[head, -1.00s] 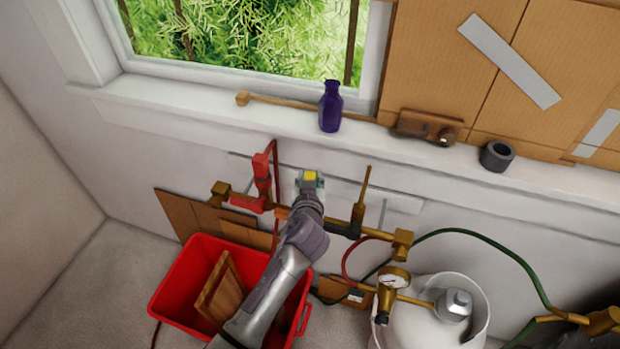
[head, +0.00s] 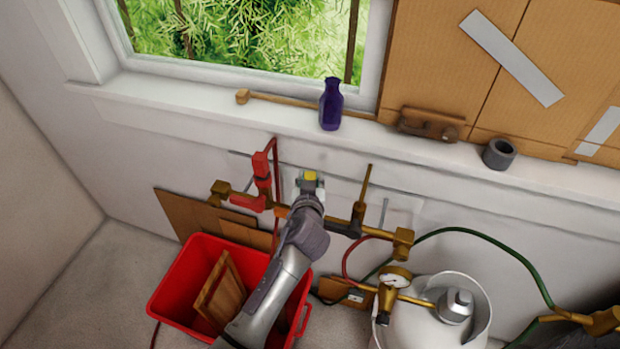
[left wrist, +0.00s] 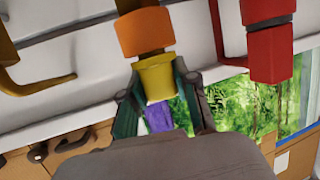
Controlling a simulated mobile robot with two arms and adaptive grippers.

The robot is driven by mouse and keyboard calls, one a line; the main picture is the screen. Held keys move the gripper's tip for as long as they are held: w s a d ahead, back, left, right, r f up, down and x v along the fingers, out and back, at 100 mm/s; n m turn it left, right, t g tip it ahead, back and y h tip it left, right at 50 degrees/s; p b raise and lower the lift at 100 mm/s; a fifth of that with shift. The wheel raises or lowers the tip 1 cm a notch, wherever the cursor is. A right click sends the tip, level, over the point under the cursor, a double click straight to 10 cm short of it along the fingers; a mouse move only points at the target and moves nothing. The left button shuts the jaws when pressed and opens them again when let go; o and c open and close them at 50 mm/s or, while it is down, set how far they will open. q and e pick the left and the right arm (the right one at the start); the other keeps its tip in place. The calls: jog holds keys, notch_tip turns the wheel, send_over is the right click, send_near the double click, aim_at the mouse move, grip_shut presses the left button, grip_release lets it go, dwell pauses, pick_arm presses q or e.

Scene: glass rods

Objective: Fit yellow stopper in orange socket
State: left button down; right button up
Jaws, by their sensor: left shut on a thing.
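My left gripper (head: 309,182) is shut on the yellow stopper (head: 310,175), in front of the white wall below the sill. In the left wrist view the stopper (left wrist: 155,78) sits between the two dark green fingers (left wrist: 155,88). The orange socket (left wrist: 144,32) is close to the stopper in that view, with a short brown piece showing between them. I cannot tell whether stopper and socket touch. In the head view only a bit of orange (head: 282,212) shows left of my wrist; the rest is hidden. My right gripper is not in view.
A red valve piece (head: 262,170) stands close on the left of the gripper. A brass pipe with an upright lever (head: 362,195) is on the right. A purple bottle (head: 330,105) stands on the sill. A red bin (head: 185,275) and a white gas tank (head: 430,325) are below.

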pick_arm(q)
jog(key=shift+f, duration=0.2)
jog(key=c, duration=1.2)
grip_release()
jog(key=shift+o, duration=0.2)
jog(key=p+v, duration=0.3)
jog(key=v, duration=0.8)
